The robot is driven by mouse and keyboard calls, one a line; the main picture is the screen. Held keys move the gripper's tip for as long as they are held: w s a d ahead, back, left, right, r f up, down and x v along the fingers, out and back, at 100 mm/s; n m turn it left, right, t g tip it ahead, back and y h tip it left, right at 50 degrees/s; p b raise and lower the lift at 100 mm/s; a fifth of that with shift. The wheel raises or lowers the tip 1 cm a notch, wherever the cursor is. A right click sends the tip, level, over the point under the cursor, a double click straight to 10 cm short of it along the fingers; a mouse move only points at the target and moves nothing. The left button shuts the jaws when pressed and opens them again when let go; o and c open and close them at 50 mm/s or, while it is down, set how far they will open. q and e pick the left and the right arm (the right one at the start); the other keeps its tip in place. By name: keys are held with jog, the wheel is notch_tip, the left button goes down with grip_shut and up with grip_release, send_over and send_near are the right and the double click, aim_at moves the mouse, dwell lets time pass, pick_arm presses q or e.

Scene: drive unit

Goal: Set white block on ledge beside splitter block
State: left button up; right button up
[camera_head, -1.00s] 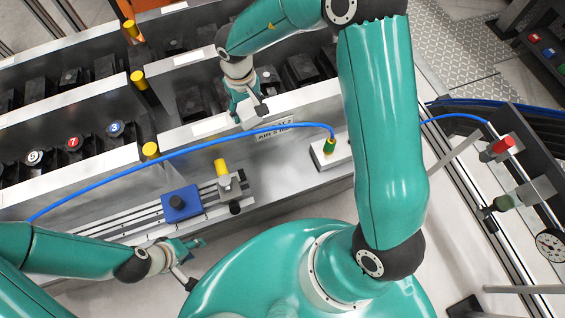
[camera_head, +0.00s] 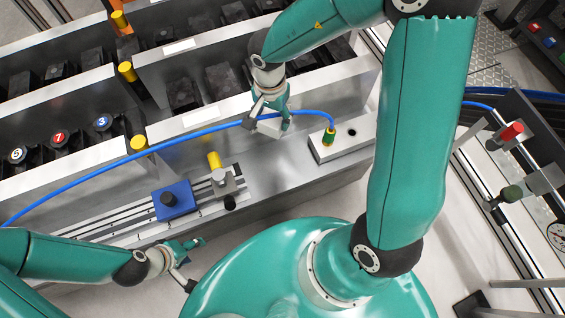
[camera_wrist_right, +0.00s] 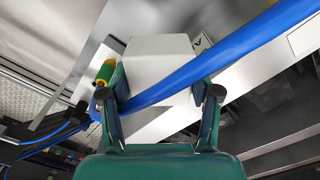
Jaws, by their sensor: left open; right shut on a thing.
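The white block (camera_wrist_right: 160,55) is between the fingers of my right gripper (camera_wrist_right: 160,100) in the right wrist view. In the head view, my right gripper (camera_head: 268,118) points down in front of the metal wall with the white block (camera_head: 270,128) partly hidden. The splitter block (camera_head: 343,141) is pale, with a green and yellow fitting, and stands on the metal ledge (camera_head: 275,172) to the right of my right gripper. My left gripper (camera_head: 191,257) is open and empty at the lower left, apart from the ledge.
A blue hose (camera_head: 190,136) runs from the fitting past my right gripper; in the right wrist view it (camera_wrist_right: 205,72) crosses in front of the white block. A blue slider (camera_head: 174,200) and a yellow-topped clamp (camera_head: 216,165) sit on a rail at left. The ledge's middle is bare.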

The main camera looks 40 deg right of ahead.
jog(key=s+m, duration=0.1)
jog(key=m, duration=0.1)
jog(key=s+f+m+b, duration=0.1)
jog(key=shift+s+d+f+m, duration=0.2)
jog(key=shift+s+d+m, duration=0.05)
jog(key=shift+d+m, duration=0.15)
jog(key=shift+s+f+b, duration=0.15)
jog(key=shift+f+b, duration=0.15)
notch_tip(320, 180, down, 15)
jog(key=b, duration=0.8)
jog(key=shift+f+b, duration=0.1)
jog(key=shift+b, duration=0.25)
notch_tip(320, 180, down, 4)
jog(key=b, duration=0.3)
jog(key=shift+f, duration=0.15)
jog(key=o, duration=1.6)
jog(key=shift+o, duration=0.2)
